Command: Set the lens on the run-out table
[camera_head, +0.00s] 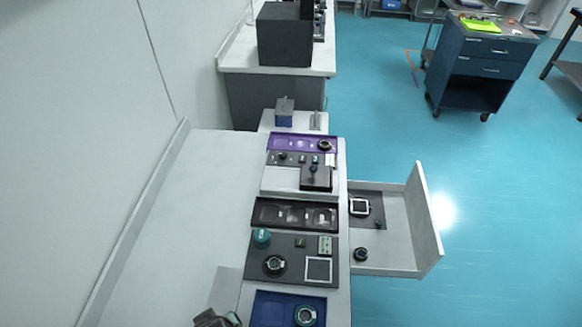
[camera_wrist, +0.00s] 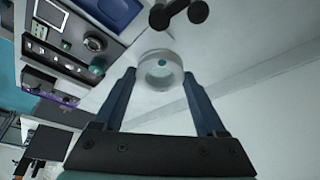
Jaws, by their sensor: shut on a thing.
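In the wrist view, my gripper (camera_wrist: 160,73) is shut on a pale grey ring-shaped piece, which I take to be the lens (camera_wrist: 147,72). It sits between the two fingertips, with a small teal spot at its centre. A pale surface lies behind it; I cannot tell the gap. In the head view, a pulled-out white leaf with raised edges (camera_head: 405,238) juts right from the long bench; it may be the run-out table. It bears a dark mat with a square-framed piece (camera_head: 359,207) and a small dark round piece (camera_head: 361,253). The held lens cannot be made out there.
The bench's right side carries a purple tray (camera_head: 274,142), a black tray (camera_head: 294,227), a grey board (camera_head: 290,270) with several optics and a blue tray (camera_head: 275,312). Its left part (camera_head: 185,215) is bare. A blue cart (camera_head: 483,62) stands far right on open floor.

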